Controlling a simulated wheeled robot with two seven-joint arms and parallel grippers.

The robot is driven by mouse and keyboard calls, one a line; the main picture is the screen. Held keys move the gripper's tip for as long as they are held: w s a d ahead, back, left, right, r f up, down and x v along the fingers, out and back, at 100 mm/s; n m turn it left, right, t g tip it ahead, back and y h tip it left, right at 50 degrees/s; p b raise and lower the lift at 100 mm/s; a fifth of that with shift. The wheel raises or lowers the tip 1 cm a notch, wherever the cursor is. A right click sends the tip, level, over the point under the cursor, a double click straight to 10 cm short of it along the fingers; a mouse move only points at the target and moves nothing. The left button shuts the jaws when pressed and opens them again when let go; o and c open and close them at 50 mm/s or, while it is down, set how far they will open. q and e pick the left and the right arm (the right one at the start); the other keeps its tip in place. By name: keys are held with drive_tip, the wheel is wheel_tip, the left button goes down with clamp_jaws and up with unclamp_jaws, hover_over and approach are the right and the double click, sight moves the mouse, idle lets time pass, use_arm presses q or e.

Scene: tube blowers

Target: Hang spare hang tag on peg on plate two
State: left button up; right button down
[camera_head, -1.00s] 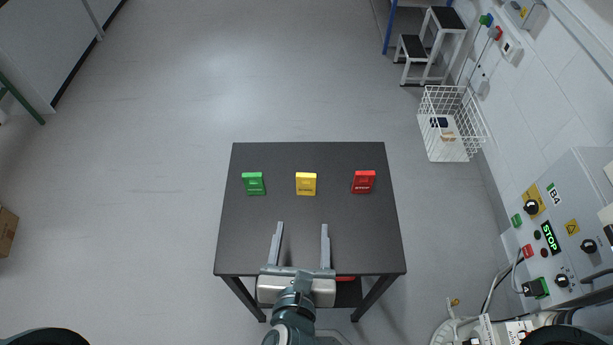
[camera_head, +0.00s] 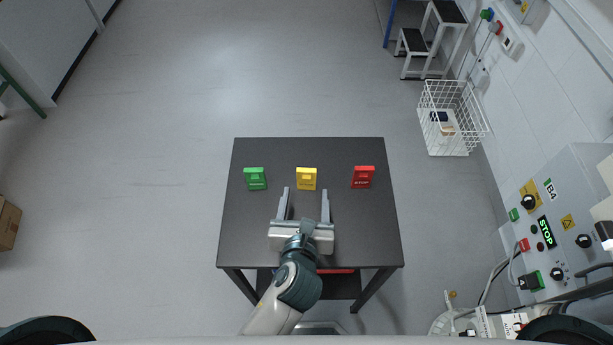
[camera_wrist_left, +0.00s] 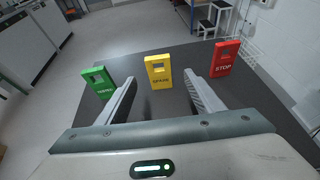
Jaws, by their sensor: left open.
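Three tags stand in a row on the dark table (camera_head: 240,225): a green one (camera_head: 255,178) at left, a yellow one (camera_head: 306,178) in the middle and a red one (camera_head: 363,177) at right. In the left wrist view the yellow tag (camera_wrist_left: 158,71) reads as the spare tag, and the red tag (camera_wrist_left: 225,58) reads STOP. The green tag (camera_wrist_left: 99,82) stands at left. My left gripper (camera_head: 305,192) is open and empty. Its fingers point at the yellow tag, which is just beyond the fingertips and between their lines. The peg and plate two are not identifiable. My right gripper is not in view.
A control panel (camera_head: 560,210) with a STOP display is on the right wall. A step stool (camera_head: 428,50) stands at the back. A red object (camera_head: 336,271) shows below the table's near edge.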

sight(306, 179)
use_arm(q)
drive_tip(key=shift+x, duration=0.95)
drive_tip(key=shift+f+p+x, duration=0.2)
drive_tip(key=shift+p+x, duration=0.2)
drive_tip(key=shift+x, duration=0.9)
drive_tip(key=shift+f+p+x, duration=0.2)
drive_tip(key=shift+p+x, duration=0.15)
drive_tip(key=shift+x, duration=0.95)
drive_tip(key=shift+s+a, duration=0.15)
drive_tip(key=c, duration=1.1)
